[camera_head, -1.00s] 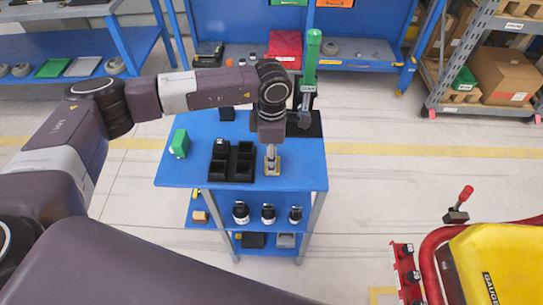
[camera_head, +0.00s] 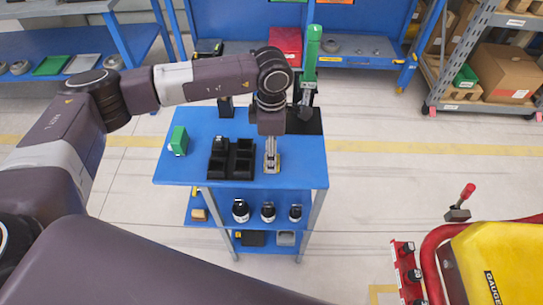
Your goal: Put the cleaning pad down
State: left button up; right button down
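A small tan and yellow piece, which looks like the cleaning pad (camera_head: 278,168), lies at the front of the blue table top (camera_head: 304,170), right of a black tray. My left gripper (camera_head: 271,164) points straight down over it. Its narrow grey fingers overlap the piece in the picture, and I cannot tell whether they touch it or how far apart they are. The fingers hide part of the piece. My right gripper is not in view.
A black tray with compartments (camera_head: 231,172) stands left of the gripper, and a green box (camera_head: 178,140) farther left. A tall green-topped tool (camera_head: 313,45) rises behind the arm. Black-topped bottles (camera_head: 240,211) stand on the shelf below.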

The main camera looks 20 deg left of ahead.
pick_arm(q)
jog(key=r, duration=0.1)
jog(key=r+b, duration=0.1)
jog(key=a+r, duration=0.1)
jog(key=r, duration=0.1)
jog(key=shift+w, duration=0.25)
jog(key=shift+r, duration=0.65)
